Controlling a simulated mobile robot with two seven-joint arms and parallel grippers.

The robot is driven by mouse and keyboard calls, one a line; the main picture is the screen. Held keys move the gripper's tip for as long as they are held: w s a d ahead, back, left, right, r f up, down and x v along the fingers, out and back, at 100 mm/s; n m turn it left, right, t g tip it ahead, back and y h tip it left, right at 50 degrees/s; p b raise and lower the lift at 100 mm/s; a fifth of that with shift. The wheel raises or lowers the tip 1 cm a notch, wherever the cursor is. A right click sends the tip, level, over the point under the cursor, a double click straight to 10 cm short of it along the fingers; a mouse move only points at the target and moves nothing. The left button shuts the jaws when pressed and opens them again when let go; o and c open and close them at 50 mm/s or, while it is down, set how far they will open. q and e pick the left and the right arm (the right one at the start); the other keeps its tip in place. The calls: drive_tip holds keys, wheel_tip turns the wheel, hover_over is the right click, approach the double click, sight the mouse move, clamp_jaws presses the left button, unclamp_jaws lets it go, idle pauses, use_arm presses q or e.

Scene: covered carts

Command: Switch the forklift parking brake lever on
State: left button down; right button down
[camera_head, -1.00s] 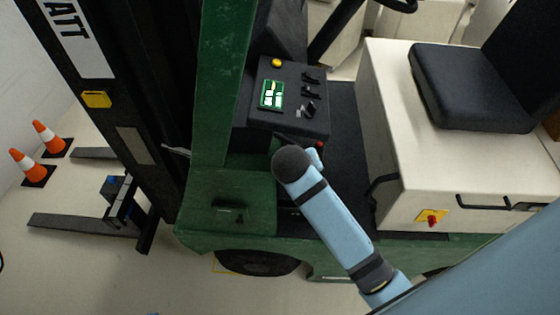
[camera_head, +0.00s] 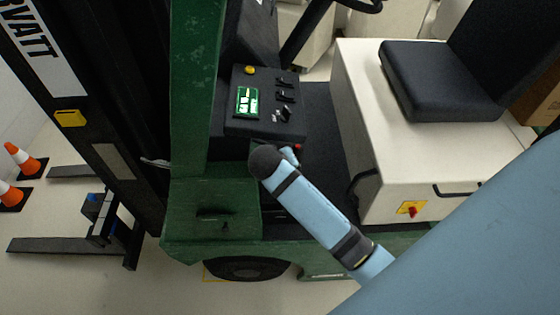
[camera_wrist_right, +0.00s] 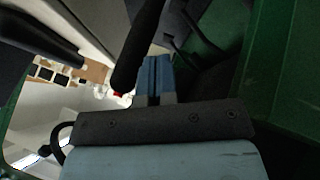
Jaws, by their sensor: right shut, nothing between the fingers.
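The forklift (camera_head: 215,195) is green, with a black dash panel (camera_head: 265,105). A small red tip (camera_head: 298,147) shows just below the panel, beside my right arm. In the right wrist view a black lever-like bar (camera_wrist_right: 138,45) with a red end (camera_wrist_right: 118,94) runs close along the left side of my right gripper (camera_wrist_right: 154,62). I take it for the parking brake lever. The blue fingers are shut with nothing between them; whether they touch the bar I cannot tell. In the head view my arm hides most of the lever and the gripper. My left gripper is not in view.
A black seat (camera_head: 440,85) sits on a cream housing (camera_head: 400,150) at right. The panel carries a green display (camera_head: 247,102), a yellow button (camera_head: 250,70) and small black levers. The green front post (camera_head: 195,90) stands left of my arm. Orange cones (camera_head: 22,158) stand far left.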

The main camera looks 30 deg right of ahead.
drive_tip(key=shift+x, duration=2.05)
